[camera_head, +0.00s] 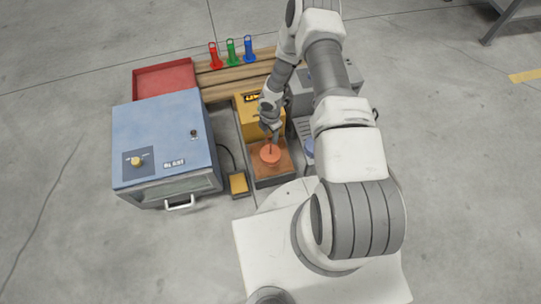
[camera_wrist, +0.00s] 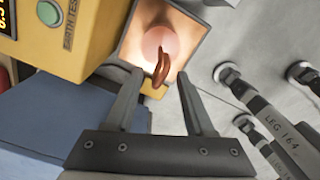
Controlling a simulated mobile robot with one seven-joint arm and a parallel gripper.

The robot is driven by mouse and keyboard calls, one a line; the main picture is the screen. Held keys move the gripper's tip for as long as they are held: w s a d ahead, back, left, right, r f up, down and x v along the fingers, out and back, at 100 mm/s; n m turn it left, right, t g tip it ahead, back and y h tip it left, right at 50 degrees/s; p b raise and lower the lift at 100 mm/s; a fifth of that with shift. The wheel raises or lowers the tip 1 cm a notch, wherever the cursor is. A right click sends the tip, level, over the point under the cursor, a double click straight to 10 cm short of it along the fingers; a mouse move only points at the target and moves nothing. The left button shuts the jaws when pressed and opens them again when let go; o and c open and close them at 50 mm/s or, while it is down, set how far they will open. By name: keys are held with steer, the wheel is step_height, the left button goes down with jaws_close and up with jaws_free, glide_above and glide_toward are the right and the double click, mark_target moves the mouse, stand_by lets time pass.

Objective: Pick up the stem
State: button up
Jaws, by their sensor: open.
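The stem (camera_wrist: 161,68) is a reddish-brown curved piece. In the wrist view it stands out from a round pink-orange piece (camera_wrist: 158,40), which sits on a brownish square pad (camera_wrist: 135,48). In the head view the round orange piece (camera_head: 270,155) rests on the brown pad in front of the yellow machine (camera_head: 252,122). My gripper (camera_wrist: 159,74) is open, with one finger on each side of the stem in the wrist view and a gap to both. In the head view my gripper (camera_head: 269,136) points down just above the orange piece and partly hides the stem.
A blue cabinet (camera_head: 165,130) with a front handle stands left, with a red tray (camera_head: 165,78) behind it. Red, green and blue items stand on a wooden rack (camera_head: 234,74) at the back. A small yellow-topped block (camera_head: 238,183) lies between cabinet and pad. Grey machinery stands right.

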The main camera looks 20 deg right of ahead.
mark_target(271, 143)
step_height(271, 143, down, 8)
steer(key=b, duration=0.3)
jaws_close()
stand_by(0.3)
steer(key=shift+r, duration=0.1)
stand_by(1.1)
